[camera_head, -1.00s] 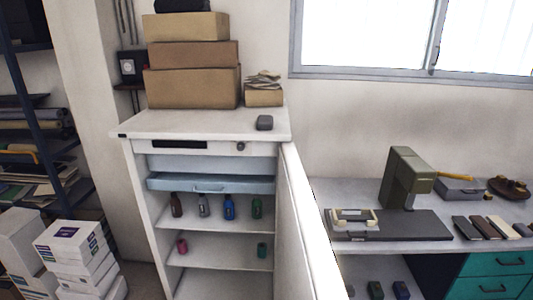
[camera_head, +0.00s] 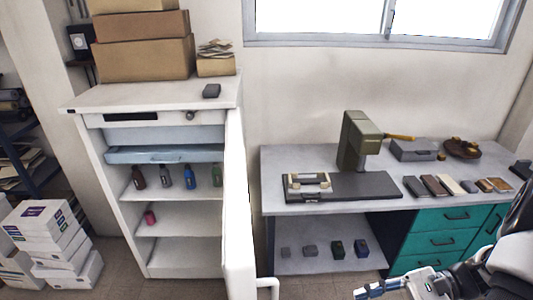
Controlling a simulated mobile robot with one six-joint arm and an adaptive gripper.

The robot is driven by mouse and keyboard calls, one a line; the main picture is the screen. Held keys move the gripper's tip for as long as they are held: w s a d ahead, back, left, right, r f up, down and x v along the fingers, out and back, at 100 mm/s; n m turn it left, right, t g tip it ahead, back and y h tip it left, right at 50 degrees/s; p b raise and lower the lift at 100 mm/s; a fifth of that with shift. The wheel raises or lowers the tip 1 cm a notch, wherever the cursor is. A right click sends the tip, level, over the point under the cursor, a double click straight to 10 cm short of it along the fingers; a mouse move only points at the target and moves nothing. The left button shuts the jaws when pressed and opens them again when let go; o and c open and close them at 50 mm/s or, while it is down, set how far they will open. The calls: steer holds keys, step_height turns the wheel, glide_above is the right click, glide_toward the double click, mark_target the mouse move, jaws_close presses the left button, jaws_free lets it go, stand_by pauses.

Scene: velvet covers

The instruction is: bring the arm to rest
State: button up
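My gripper (camera_head: 372,290) shows at the bottom edge of the head view, at the end of my arm, which comes in from the lower right. It is in front of the workbench (camera_head: 290,205) and apart from it. The gripper is small and partly cut off by the frame, so I cannot tell whether its fingers are open or shut. I see nothing clearly held in it.
A white cabinet (camera_head: 85,100) stands left, its door (camera_head: 238,220) swung open toward me. Bottles (camera_head: 189,176) stand on its shelf. Teal drawers (camera_head: 440,241) are behind my arm. White boxes (camera_head: 40,222) are stacked at left. Floor shows between cabinet and arm.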

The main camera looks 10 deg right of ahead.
steer(key=w+a+r+n+h+b, duration=0.1)
steer(key=a+r+n+h+b, duration=0.1)
steer(key=a+r+n+h, duration=1.05)
steer(key=s+a+f+n+t+h+b, duration=0.1)
steer(key=s+a+f+n+t+b, duration=0.1)
steer(key=s+f+n+b, duration=0.2)
steer(key=shift+s+a+n+t+h, duration=0.35)
steer(key=shift+s+n, duration=0.15)
steer(key=shift+n, duration=0.45)
